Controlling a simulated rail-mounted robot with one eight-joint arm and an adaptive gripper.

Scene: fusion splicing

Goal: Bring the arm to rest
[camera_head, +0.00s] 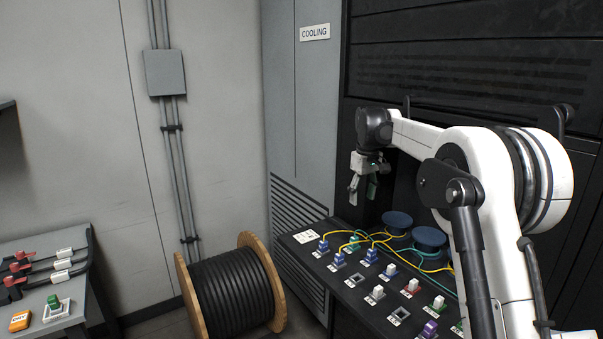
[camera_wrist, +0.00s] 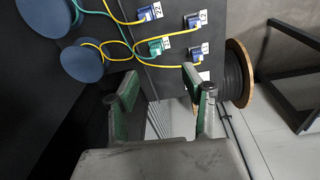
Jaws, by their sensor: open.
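My gripper (camera_head: 362,186) hangs from my white arm in front of the black cabinet, above the far end of the dark connector panel (camera_head: 335,262). Its fingers point down and are apart, with nothing between them. In the wrist view my gripper (camera_wrist: 160,82) shows two green-lined fingers spread open. The near ends of yellow and green cables and their blue and green connectors (camera_wrist: 150,13) lie beyond the fingers, apart from them.
Two blue spools (camera_head: 397,219) sit on the panel's back. A wooden cable drum (camera_head: 232,290) stands on the floor left of the panel. A side bench (camera_head: 75,310) holds red-handled levers and an orange box (camera_head: 20,321). A grey cooling cabinet (camera_head: 305,110) stands behind.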

